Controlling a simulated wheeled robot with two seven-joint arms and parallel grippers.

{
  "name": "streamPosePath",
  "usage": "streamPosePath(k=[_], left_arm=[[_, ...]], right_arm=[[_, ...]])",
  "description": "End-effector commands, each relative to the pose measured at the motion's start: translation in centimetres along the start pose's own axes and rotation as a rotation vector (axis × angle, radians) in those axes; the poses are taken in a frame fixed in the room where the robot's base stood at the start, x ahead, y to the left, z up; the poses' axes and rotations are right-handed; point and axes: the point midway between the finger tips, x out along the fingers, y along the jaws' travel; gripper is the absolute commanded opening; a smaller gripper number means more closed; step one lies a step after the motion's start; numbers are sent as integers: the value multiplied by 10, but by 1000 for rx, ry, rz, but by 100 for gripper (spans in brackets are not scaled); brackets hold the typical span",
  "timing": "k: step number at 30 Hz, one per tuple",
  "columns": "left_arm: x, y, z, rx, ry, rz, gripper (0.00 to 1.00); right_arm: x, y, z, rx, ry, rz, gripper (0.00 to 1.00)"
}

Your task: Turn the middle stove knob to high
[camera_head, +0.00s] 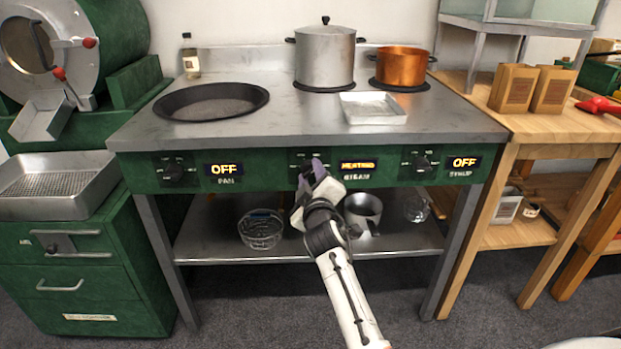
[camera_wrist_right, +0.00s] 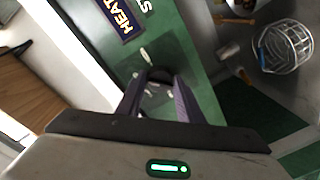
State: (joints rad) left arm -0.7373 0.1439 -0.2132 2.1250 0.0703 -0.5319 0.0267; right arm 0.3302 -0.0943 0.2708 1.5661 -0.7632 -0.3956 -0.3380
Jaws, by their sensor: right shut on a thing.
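My right gripper (camera_head: 311,171) is at the middle knob on the stove's green front panel. In the right wrist view, its two purple fingers (camera_wrist_right: 159,92) are shut on the dark middle stove knob (camera_wrist_right: 160,74), one on each side. In the head view the gripper hides most of this knob. The display beside it (camera_head: 357,165) is lit and reads HEATING, above the label STEAM. The knob's exact pointer angle cannot be read. My left gripper is not in view.
The left knob (camera_head: 174,172) and right knob (camera_head: 421,163) have displays reading OFF, labelled PAN and SYRUP. A steel pot (camera_head: 325,58), a copper pot (camera_head: 402,65), a black pan (camera_head: 211,101) and a shallow tray (camera_head: 373,108) stand on top. A wire basket (camera_head: 261,229) sits on the lower shelf.

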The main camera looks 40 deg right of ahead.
Motion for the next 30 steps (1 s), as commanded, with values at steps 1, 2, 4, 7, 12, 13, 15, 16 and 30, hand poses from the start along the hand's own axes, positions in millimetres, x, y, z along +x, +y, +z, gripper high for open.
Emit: streamPosePath(k=[1,2,4,7,12,13,15,16,30], left_arm=[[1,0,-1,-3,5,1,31],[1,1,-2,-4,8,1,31],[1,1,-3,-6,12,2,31],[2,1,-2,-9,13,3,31],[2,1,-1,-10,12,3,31],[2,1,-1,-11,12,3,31],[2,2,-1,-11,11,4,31],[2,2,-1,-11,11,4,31],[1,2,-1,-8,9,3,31]], right_arm=[[0,1,-1,47,6,4,11],[0,1,-1,76,8,4,11],[0,1,-1,142,13,6,11],[0,1,-1,237,19,6,11],[0,1,-1,389,30,9,11],[0,2,-1,412,32,10,11],[0,2,0,467,35,10,11],[0,2,0,489,37,11,11],[0,2,0,695,52,14,11]])
